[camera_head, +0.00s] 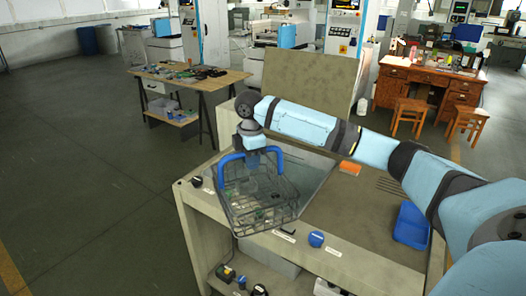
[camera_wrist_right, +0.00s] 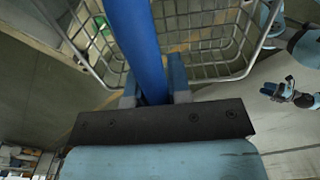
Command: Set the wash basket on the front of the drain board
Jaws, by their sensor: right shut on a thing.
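The wash basket (camera_head: 256,207) is a dark wire basket with a blue handle (camera_head: 232,157) and small parts in it. In the head view it hangs over the front left of the bench, at the basin's near side. My right gripper (camera_head: 253,153) is above it, shut on the handle. The right wrist view shows the blue handle (camera_wrist_right: 138,45) between the fingers and the wire mesh (camera_wrist_right: 213,45) beyond. The drain board (camera_head: 352,208) is the flat bench top right of the basin.
The basin (camera_head: 315,172) is partly hidden behind the basket. A blue round thing (camera_head: 316,239) sits on the bench's front edge, a blue tray (camera_head: 411,226) at the right, and an orange block (camera_head: 350,168) at the back. The middle of the drain board is clear.

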